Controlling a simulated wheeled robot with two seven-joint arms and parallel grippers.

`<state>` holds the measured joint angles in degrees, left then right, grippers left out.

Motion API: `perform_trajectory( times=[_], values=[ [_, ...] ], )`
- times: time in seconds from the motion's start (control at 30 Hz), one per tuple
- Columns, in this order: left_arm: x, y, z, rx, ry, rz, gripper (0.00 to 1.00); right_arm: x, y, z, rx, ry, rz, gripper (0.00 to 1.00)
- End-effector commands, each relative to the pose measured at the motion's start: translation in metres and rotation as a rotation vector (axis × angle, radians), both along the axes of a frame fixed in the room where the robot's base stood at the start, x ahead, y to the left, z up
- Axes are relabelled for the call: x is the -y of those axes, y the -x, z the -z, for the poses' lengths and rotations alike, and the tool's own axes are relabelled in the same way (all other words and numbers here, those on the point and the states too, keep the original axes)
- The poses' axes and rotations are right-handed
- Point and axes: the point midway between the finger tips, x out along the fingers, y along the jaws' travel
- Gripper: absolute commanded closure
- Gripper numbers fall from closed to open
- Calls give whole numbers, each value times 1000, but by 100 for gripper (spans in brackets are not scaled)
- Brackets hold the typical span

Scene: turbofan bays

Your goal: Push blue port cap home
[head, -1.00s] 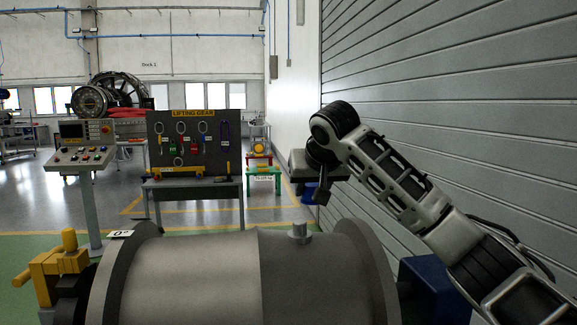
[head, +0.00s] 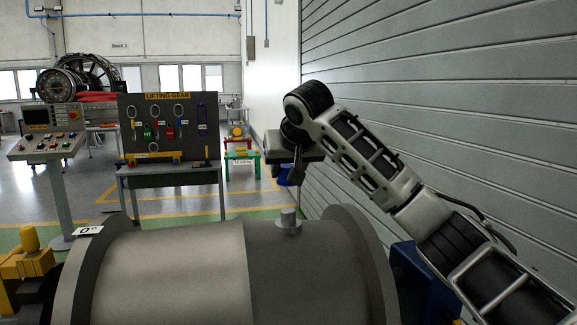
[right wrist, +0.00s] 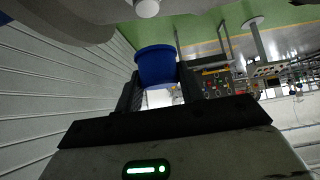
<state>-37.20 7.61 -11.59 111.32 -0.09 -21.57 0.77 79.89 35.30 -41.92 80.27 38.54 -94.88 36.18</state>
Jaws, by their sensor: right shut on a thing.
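The blue port cap (right wrist: 155,64) is held between the fingers of my right gripper (right wrist: 157,84) in the right wrist view. In the head view the cap (head: 285,177) shows partly behind the dark finger of my right gripper (head: 296,170). The cap is in the air, above the short grey port stub (head: 289,220) on top of the grey cylindrical casing (head: 185,270), and apart from it. The stub's round end also shows at the top edge of the right wrist view (right wrist: 147,8). My left gripper is not in view.
A ribbed grey wall (head: 450,90) stands close on the right. A lifting gear board (head: 170,130) and a control console (head: 48,130) stand behind the casing. A yellow fixture (head: 25,265) is at the casing's left end. Open floor lies beyond.

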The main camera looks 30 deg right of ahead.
Motion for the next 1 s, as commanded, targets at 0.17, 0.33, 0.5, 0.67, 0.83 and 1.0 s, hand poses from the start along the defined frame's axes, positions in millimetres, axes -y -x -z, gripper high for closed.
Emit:
perform_trajectory(
  times=[0.17, 0.33, 0.5, 0.67, 0.83, 1.0],
  values=[
    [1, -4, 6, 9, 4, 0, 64, 1, 0, 20, 0, 0, 1, 83],
    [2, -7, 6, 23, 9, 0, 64, 1, 0, 36, 0, 0, 1, 83],
    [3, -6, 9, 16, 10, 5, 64, 1, 0, 46, 1, 0, 1, 83],
    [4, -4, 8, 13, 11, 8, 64, 1, 0, 47, 1, 0, 1, 83],
    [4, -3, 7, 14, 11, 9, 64, 1, 0, 47, 1, 0, 1, 83],
    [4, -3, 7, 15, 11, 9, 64, 1, 0, 47, 1, 0, 1, 83]
  ],
)
